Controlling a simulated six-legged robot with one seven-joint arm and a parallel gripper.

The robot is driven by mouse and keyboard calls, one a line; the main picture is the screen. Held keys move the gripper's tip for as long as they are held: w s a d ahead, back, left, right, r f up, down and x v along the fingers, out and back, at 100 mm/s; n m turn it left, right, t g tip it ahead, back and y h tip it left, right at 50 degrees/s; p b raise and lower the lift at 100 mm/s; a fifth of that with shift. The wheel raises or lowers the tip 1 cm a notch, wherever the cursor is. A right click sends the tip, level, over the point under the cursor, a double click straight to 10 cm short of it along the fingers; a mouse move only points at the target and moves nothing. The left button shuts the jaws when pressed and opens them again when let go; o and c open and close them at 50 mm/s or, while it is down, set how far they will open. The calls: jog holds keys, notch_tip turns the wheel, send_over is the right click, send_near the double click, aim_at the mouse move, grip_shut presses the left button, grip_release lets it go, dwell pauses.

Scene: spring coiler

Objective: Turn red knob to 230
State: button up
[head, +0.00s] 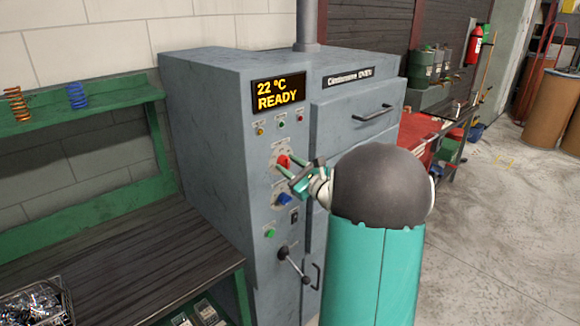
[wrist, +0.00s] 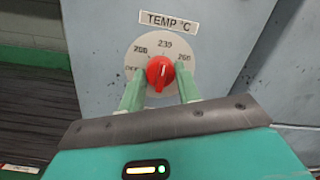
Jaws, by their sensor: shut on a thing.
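The red knob (head: 284,160) is on the front panel of the grey oven, below the display. In the wrist view the knob (wrist: 160,73) sits on a round dial (wrist: 133,61) marked OFF, 200, 230 and 260, under a "TEMP °C" label (wrist: 168,21). The head view shows my gripper (head: 283,166) reaching the knob from the front right.
The display (head: 278,93) reads "22 °C READY". A blue knob (head: 285,199), a switch (head: 294,216), a green button (head: 270,233) and a lever (head: 290,264) lie below the red knob. A workbench (head: 120,255) stands left. The floor at right is open.

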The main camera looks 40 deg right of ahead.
dwell(0.3)
jog(key=o, duration=1)
jog(key=s, duration=0.4)
jog(key=s+f, duration=0.1)
jog(key=s, duration=0.8)
jog(key=shift+s+f, duration=0.3)
jog(key=shift+s, duration=0.1)
